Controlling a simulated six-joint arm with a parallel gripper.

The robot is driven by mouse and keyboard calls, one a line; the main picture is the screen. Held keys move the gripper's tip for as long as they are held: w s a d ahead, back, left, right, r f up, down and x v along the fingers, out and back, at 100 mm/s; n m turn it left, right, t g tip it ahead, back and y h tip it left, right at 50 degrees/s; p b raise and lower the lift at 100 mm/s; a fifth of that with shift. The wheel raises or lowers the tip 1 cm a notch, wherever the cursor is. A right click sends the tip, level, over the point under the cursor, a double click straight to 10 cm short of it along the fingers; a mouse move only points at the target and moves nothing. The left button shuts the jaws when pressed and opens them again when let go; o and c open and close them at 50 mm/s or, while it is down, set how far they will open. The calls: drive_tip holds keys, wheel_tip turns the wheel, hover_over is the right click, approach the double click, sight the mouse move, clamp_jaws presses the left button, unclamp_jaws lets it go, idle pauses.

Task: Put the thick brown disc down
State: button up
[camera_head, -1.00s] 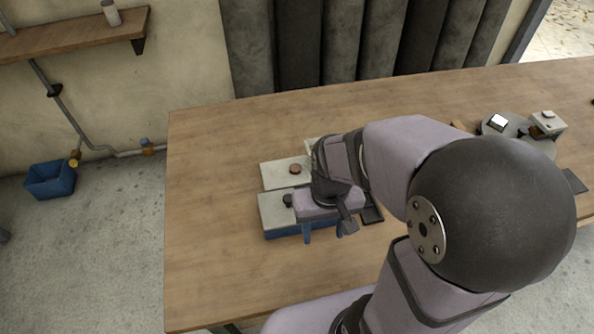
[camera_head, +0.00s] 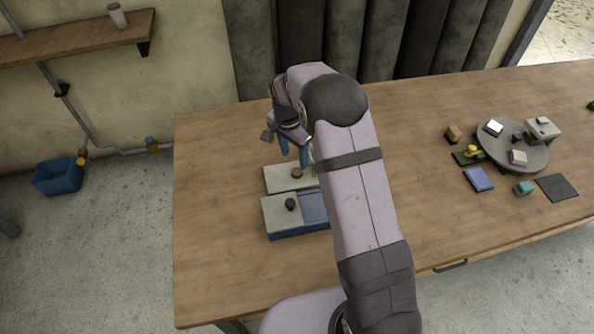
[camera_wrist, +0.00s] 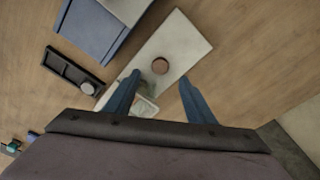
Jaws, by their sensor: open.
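The brown disc (camera_head: 297,173) lies on a pale grey board (camera_head: 279,180) on the table. My gripper (camera_head: 294,151) is open and empty, above the far side of the board. In the wrist view its blue fingers (camera_wrist: 159,78) stand apart, with the disc just beyond the gap between their tips. My arm hides the board's right part in the head view.
A blue box (camera_head: 313,205) with a pale plate and a dark knob (camera_head: 290,204) stands in front. A round grey stand (camera_head: 512,154) with several small things is far right. The table's left side is clear.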

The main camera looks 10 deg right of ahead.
sight(297, 171)
drive_tip(key=shift+w+d+f+p, duration=0.15)
drive_tip(key=shift+f+p, duration=0.45)
drive_tip(key=shift+f, duration=0.65)
drive_tip(key=shift+w+d+f+p, duration=0.1)
drive_tip(key=shift+f+p, duration=0.45)
drive_tip(key=shift+f, duration=0.65)
drive_tip(key=shift+w+d+f+p, duration=0.15)
drive_tip(key=shift+f+p, duration=0.45)
drive_tip(key=shift+f, duration=0.65)
drive_tip(key=shift+s, duration=0.15)
drive_tip(key=c, duration=1.2)
drive_tip(key=shift+r, duration=0.2)
wheel_tip(297, 171, up, 18)
drive_tip(key=b, duration=0.5)
drive_tip(key=shift+f, duration=0.15)
